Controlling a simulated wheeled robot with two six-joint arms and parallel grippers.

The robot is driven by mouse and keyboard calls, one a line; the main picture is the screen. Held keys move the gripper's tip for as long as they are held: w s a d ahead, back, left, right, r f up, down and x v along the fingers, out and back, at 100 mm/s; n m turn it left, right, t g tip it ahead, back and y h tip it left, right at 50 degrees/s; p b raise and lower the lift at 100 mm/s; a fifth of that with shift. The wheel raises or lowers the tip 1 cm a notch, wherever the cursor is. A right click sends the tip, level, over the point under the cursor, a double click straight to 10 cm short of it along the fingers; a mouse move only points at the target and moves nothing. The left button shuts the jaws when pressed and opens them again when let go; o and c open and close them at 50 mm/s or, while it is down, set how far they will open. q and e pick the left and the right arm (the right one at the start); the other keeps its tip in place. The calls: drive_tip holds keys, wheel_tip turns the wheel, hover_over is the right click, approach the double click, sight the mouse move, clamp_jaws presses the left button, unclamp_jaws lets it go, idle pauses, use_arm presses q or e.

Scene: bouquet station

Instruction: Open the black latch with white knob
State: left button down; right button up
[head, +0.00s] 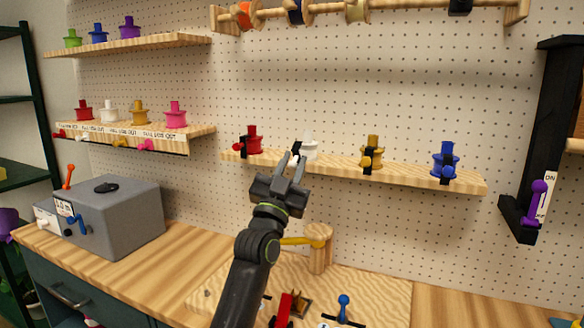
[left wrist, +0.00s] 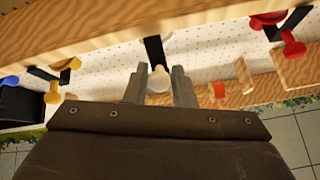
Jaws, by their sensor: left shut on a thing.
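The black latch with white knob is on the middle wooden shelf (head: 410,173), in front of a white spool (head: 311,149). In the left wrist view the black latch arm (left wrist: 153,47) runs to the round white knob (left wrist: 159,80). My left gripper (head: 297,161) reaches up to the shelf, and its fingers (left wrist: 159,82) are shut on the white knob, one on each side. In the head view the fingers and wrist hide most of the latch. My right gripper is not in view.
On the same shelf a red spool (head: 253,140) stands left, and yellow (head: 372,152) and blue (head: 445,158) spools with their own latches stand right. A wooden post (head: 319,250) rises from the bench below. A grey box (head: 115,215) stands left.

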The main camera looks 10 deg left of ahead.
use_arm(q)
drive_tip(key=shift+f, duration=0.1)
drive_tip(key=c, duration=1.3)
unclamp_jaws()
drive_tip(key=shift+d, duration=0.1)
drive_tip(key=shift+s+f, duration=0.3)
drive_tip(key=shift+b+v, duration=3.65)
drive_tip(key=shift+v, duration=4.65)
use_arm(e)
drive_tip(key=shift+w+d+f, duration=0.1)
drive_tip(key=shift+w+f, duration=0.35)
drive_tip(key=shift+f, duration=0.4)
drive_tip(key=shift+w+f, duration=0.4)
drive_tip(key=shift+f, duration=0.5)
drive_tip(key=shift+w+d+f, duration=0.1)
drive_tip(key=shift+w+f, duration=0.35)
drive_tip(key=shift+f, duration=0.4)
use_arm(q)
drive_tip(key=shift+r, duration=0.2)
